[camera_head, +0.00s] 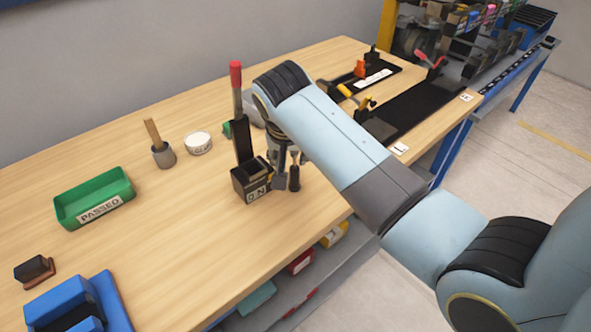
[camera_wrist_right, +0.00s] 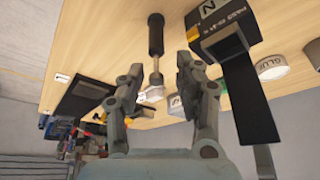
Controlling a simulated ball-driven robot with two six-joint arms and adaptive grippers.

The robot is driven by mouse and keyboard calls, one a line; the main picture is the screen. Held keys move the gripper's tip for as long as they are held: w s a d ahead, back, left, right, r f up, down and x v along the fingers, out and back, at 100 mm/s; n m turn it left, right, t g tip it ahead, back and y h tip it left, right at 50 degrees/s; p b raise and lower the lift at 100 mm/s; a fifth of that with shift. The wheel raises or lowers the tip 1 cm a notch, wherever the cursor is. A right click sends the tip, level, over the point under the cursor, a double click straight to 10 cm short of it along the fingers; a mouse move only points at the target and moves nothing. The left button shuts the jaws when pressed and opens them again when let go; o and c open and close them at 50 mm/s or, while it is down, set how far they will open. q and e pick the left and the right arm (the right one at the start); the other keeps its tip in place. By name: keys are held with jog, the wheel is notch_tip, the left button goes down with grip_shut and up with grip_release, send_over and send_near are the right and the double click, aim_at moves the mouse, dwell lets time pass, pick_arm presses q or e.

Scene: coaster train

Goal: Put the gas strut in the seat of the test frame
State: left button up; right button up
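The gas strut (camera_head: 294,178) is a slim piece with a black body and a thin silver rod. It appears to stand upright on the table, black end down. In the wrist view the strut (camera_wrist_right: 156,35) shows between the fingers of my right gripper (camera_wrist_right: 163,62), which is open with gaps on both sides. In the head view my right gripper (camera_head: 286,170) is partly hidden by my arm. The test frame (camera_head: 252,182) stands just left of it, a black block with a tall red-topped lever; its seat is not clear. It also shows in the wrist view (camera_wrist_right: 222,38). My left gripper is out of view.
A green tray marked PASSED (camera_head: 97,198), a cup with a wooden handle (camera_head: 162,152) and a white tub (camera_head: 198,143) stand to the left. A blue holder (camera_head: 75,305) is at the lower left. Black fixtures (camera_head: 420,103) lie at the far right. The front middle is clear.

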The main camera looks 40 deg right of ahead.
aim_at(294, 170)
jog(key=x, duration=0.2)
jog(key=shift+w+d+f, duration=0.1)
jog(key=shift+d+f, duration=0.35)
jog(key=shift+f, duration=0.4)
jog(key=p+x, duration=0.1)
jog(key=x, duration=0.3)
jog(key=shift+f, duration=0.25)
jog(key=shift+c, duration=0.7)
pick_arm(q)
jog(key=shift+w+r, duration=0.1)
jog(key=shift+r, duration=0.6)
pick_arm(e)
grip_shut()
